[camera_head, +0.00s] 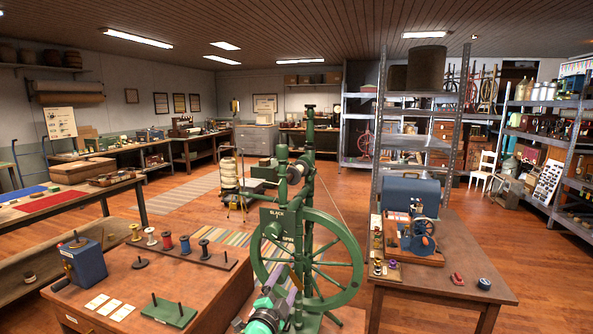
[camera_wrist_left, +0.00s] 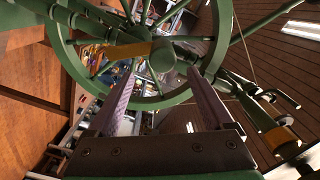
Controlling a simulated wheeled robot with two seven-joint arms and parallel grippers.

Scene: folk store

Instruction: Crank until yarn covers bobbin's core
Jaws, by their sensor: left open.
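A green upright spinning wheel (camera_head: 307,262) stands in the middle of the head view, with a post and a spoked wheel. A dark bobbin-like part (camera_head: 296,173) sits on the post above the wheel; how much yarn is on it is too small to tell. My left gripper (camera_head: 283,289) is open, low in front of the wheel. In the left wrist view its purple fingers (camera_wrist_left: 160,78) stand apart, facing the hub (camera_wrist_left: 162,55). A brown bar, perhaps the crank (camera_wrist_left: 118,50), reaches left from the hub. Nothing is seen held. My right gripper is out of view.
A table (camera_head: 220,283) at left holds a blue box (camera_head: 85,263), a rack of spools (camera_head: 182,250) and a green peg board (camera_head: 168,314). A table (camera_head: 445,288) at right holds a blue cranked machine (camera_head: 412,225). Open floor (camera_head: 530,270) lies further right.

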